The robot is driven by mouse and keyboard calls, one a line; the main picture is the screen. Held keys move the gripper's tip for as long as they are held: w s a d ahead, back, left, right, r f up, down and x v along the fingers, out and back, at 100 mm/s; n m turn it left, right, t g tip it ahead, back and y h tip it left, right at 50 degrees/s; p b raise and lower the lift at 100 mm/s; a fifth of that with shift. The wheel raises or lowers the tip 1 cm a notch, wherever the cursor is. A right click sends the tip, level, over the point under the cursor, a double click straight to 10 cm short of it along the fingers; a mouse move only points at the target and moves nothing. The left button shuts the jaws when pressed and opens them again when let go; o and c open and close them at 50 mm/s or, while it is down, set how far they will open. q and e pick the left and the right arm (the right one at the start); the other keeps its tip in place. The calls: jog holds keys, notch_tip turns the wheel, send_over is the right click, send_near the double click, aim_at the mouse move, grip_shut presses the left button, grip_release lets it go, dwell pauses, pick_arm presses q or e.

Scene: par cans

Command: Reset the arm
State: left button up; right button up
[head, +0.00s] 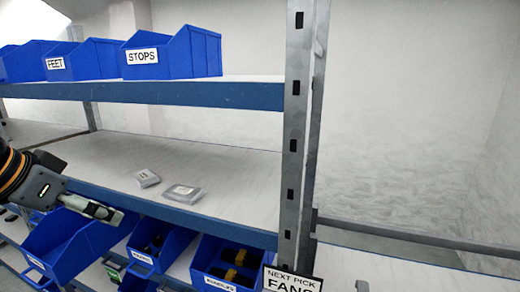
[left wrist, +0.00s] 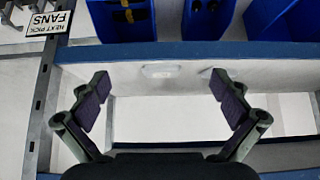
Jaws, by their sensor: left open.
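My left gripper (head: 103,212) comes in from the left edge in the head view, in front of the edge of the middle shelf (head: 230,190). In the left wrist view (left wrist: 163,92) its two dark-padded fingers are spread wide with nothing between them. Two small pale flat packages lie on the middle shelf: one farther left (head: 147,178) and one nearer the front edge (head: 182,193). The gripper is apart from both. In the left wrist view a pale package (left wrist: 160,71) shows on the shelf beyond the fingertips. My right gripper is not in view.
Blue bins labelled FEET (head: 85,62) and STOPS (head: 165,55) stand on the upper shelf. More blue bins, some with dark and yellow parts, sit below. A metal post (head: 297,130) with a NEXT PICK FANS sign (head: 292,281) stands right of the bins. The middle shelf is mostly clear.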

pick_arm(q)
jog(key=s+d+f+x, duration=0.1)
jog(key=x, duration=0.9)
jog(key=s+d+f+g, duration=0.1)
jog(key=d+f, duration=0.1)
jog(key=f, duration=0.9)
jog(key=s+d+f, duration=0.2)
jog(key=f, duration=0.8)
jog(key=s+a+f+n+g+y, duration=0.1)
jog(key=s+f+n+g+y, duration=0.25)
jog(key=s+f, duration=1)
jog(key=s+a+f+b, duration=0.1)
jog(key=a+f, duration=0.1)
jog(key=f, duration=1.2)
jog(key=s+a+f+b, duration=0.1)
jog(key=f+b, duration=0.1)
jog(key=f, duration=1.3)
jog(key=s+a+f+g+b, duration=0.1)
jog(key=s+f, duration=1.6)
jog(key=s, duration=0.1)
jog(key=shift+s+f+b, duration=0.2)
jog(key=shift+f+b, duration=0.1)
jog(key=shift+b, duration=0.1)
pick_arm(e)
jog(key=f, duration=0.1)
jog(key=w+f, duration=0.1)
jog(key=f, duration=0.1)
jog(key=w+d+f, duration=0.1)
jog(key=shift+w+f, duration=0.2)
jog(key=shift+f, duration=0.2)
